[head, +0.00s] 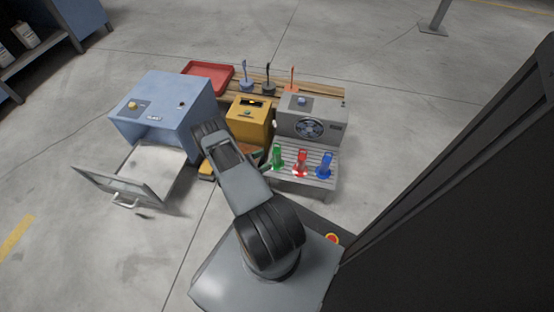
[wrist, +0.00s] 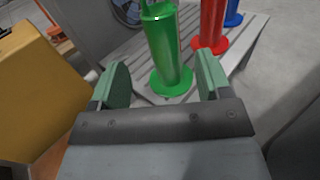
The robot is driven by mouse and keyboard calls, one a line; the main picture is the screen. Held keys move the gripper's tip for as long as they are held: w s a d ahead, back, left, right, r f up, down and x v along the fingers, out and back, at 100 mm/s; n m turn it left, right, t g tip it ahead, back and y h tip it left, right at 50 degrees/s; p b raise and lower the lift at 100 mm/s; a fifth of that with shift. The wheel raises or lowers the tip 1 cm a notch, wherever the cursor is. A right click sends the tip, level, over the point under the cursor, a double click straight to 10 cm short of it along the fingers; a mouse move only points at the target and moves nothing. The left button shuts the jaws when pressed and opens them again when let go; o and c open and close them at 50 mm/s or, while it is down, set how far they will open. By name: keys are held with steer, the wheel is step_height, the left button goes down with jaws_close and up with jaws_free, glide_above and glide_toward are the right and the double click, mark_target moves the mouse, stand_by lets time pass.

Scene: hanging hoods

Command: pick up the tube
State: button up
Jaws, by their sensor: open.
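A green tube (head: 277,157) with a wide round base stands upright on a grey slatted shelf (head: 318,180) in the head view. It fills the middle of the wrist view (wrist: 168,52), its top cut off by the frame. A red tube (head: 300,163) and a blue tube (head: 325,165) stand to its right. My gripper (wrist: 162,76) is open, with its green-padded fingers to either side of the green tube in the picture. I cannot tell whether they touch it. In the head view my arm hides part of the gripper.
The shelf fronts a grey fan box (head: 311,118). A yellow box (head: 249,118) stands close on the left, also large in the wrist view (wrist: 40,90). Left of it is a blue cabinet (head: 160,105) with an open door (head: 117,187). A red tray (head: 208,76) lies behind.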

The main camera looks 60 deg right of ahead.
mark_target(275, 156)
steer(key=x, duration=0.2)
steer(key=b+x, duration=0.2)
steer(key=x, duration=0.1)
steer(key=shift+s+d+f, duration=0.2)
steer(key=shift+s+f, duration=0.05)
steer(key=shift+s, duration=0.1)
steer(key=shift+s+d+r, duration=0.1)
steer(key=shift+s+d, duration=0.1)
steer(key=shift+d, duration=0.15)
steer(key=shift+c, duration=0.4)
steer(key=c, duration=1.1)
